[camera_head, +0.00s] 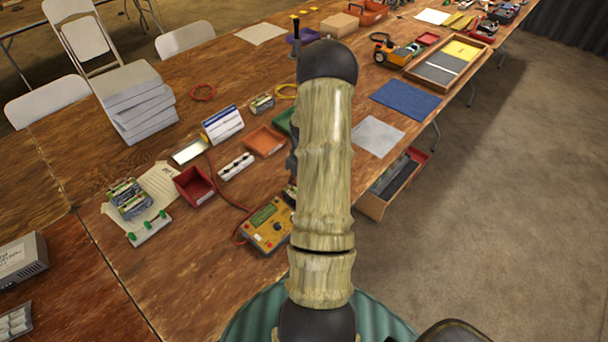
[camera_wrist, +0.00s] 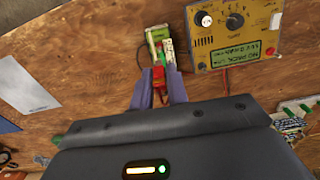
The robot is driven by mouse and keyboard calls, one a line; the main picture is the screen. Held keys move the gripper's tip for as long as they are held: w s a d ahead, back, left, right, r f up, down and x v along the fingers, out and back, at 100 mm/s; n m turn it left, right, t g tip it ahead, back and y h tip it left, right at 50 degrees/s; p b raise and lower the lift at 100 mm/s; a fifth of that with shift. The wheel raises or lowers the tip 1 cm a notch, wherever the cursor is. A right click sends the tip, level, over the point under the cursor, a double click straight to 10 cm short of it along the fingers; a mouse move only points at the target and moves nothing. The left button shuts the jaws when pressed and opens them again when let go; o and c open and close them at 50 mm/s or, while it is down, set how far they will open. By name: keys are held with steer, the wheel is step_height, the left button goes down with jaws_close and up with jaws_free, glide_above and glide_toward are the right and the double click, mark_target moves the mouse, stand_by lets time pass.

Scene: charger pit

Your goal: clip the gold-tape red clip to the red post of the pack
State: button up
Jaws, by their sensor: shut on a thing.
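In the wrist view my gripper (camera_wrist: 159,86) has its two blue-grey fingers closed on a small red clip (camera_wrist: 159,77). The gold tape on it is too small to make out. Just beyond the fingertips is a small pack (camera_wrist: 155,36) with green and pale parts. The clip is close to its near end; I cannot tell whether it touches a post. The yellow charger (camera_wrist: 237,34) lies to the right, its screen reading that there is no pack. In the head view my arm hides the gripper, the clip and most of that pack; the charger (camera_head: 268,226) shows left of the arm.
Left of the charger are a red bin (camera_head: 194,187), a white strip (camera_head: 237,166), an orange tray (camera_head: 265,141) and battery packs on a paper sheet (camera_head: 160,184). A red cable (camera_head: 222,190) runs over the table. A grey sheet (camera_head: 377,136) lies right of my arm.

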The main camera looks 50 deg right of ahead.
steer(key=shift+f+b, duration=1.8)
steer(key=shift+f, duration=1.45)
steer(key=shift+f, duration=0.15)
stand_by(0.4)
steer(key=o, duration=0.8)
steer(key=shift+o, duration=0.4)
steer(key=shift+o, duration=0.8)
steer(key=shift+r+p, duration=2.95)
steer(key=shift+r, duration=0.8)
